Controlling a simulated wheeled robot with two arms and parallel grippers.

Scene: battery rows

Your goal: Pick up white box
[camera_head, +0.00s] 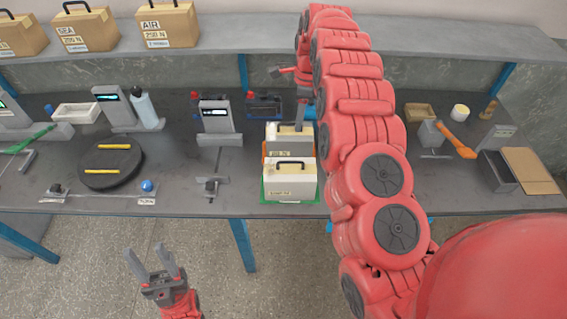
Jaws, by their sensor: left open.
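A white box (282,187) with a dark handle and a label on its front stands upright on a green mat (268,196) at the table's front edge. A second pale box (280,146) stands right behind it on an orange mat. My left gripper (154,252) is open and empty, low in front of the table and well left of the white box. My right arm reaches over the table from the right. Its gripper (301,118) appears to hang at the rear pale box; its fingers are too small and hidden to read.
A white tray (75,113), a black disc (112,164) with yellow bars, and several grey display stands are at left. Tan cases (86,30) stand on the back shelf. An orange-handled tool (458,142) and a cardboard piece (533,170) lie at right.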

